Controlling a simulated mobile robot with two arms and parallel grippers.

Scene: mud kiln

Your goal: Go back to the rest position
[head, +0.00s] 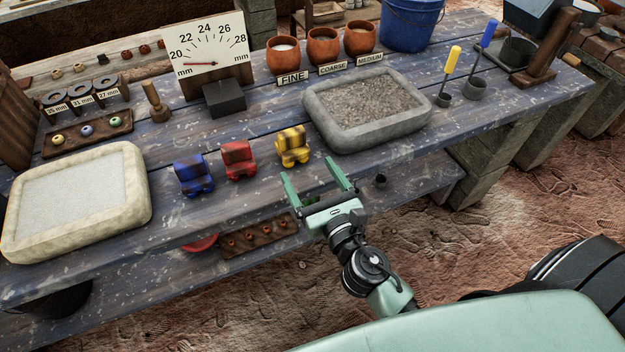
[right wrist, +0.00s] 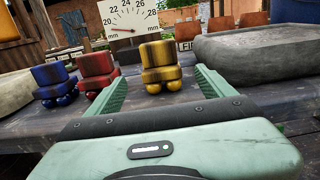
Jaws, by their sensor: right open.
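My right gripper (head: 311,182) is open and empty at the front edge of the blue table (head: 230,225), its fingers pointing toward the table. In the right wrist view its two fingers (right wrist: 165,95) are spread wide, with nothing between them. A yellow block figure with dark stripes (head: 292,146) stands just beyond the fingers, apart from them; it also shows in the right wrist view (right wrist: 160,68). A red block figure (head: 238,160) and a blue block figure (head: 193,175) stand to its left. My left gripper is not in view.
A grey stone tray of gravel (head: 318,122) lies right of the figures, a pale tray (head: 135,213) at the left. A dial gauge board (head: 208,48), clay cups (head: 322,46) and a blue bucket (head: 410,25) stand behind. A lower shelf (head: 415,180) lies under the tabletop.

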